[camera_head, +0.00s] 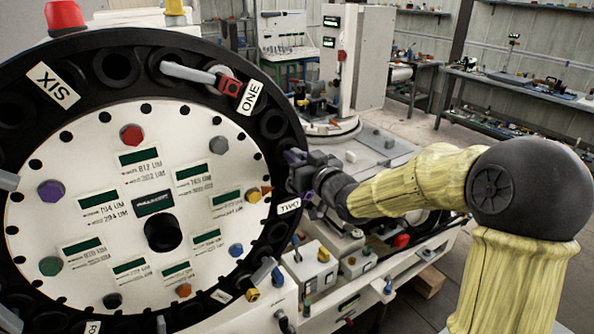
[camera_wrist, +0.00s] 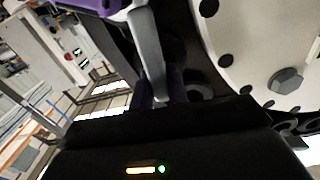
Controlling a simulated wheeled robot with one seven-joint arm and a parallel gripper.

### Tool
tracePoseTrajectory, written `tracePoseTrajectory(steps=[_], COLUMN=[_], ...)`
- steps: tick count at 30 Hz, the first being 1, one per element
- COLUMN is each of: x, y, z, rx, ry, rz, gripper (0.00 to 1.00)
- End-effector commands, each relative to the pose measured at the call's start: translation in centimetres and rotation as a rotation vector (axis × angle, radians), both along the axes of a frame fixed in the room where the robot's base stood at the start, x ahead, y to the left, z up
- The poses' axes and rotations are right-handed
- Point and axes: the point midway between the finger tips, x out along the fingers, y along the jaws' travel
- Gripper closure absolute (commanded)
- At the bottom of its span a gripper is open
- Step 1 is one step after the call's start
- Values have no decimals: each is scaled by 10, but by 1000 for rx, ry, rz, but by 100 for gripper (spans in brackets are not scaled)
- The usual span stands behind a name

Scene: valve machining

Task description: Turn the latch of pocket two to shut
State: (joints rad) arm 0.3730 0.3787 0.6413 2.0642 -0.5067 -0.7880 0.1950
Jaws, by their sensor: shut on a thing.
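A large round tool carousel has a black rim (camera_head: 38,140) with pockets, and a white face with small displays. The label TWO (camera_head: 289,206) is on the right side of the rim. My gripper (camera_head: 303,178) is at the rim just above this label, and hides most of pocket two. In the wrist view my gripper (camera_wrist: 158,98) is shut on the grey lever of pocket two's latch (camera_wrist: 147,45). A purple part (camera_wrist: 90,5) shows beside the lever's far end. In the head view purple (camera_head: 294,157) also shows at the gripper. The latch's exact angle is hard to tell.
Pocket one's latch (camera_head: 188,73), a grey lever with a red block, is at the upper rim beside the ONE label (camera_head: 250,97). A white machine bed with small boxes (camera_head: 312,262) lies below my arm. Benches (camera_head: 510,90) stand at the back right.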

Motion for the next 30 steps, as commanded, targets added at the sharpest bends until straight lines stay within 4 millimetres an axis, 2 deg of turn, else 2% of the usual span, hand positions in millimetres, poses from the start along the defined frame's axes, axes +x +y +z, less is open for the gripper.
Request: tracePoseTrajectory(steps=[1, 9, 25, 26, 27, 29, 30], x=[-1, -1, -1, -1, -1, -1, -1], y=[1, 1, 0, 0, 0, 0, 1], z=[-8, -6, -5, -5, -5, -4, -3], rx=[-31, -136, -164, -164, -164, -163, -162], ry=[-13, -81, -96, -96, -97, -99, -100], rz=[0, 1, 0, 0, 1, 1, 1], gripper=[100, 100, 100, 80, 72, 62, 62])
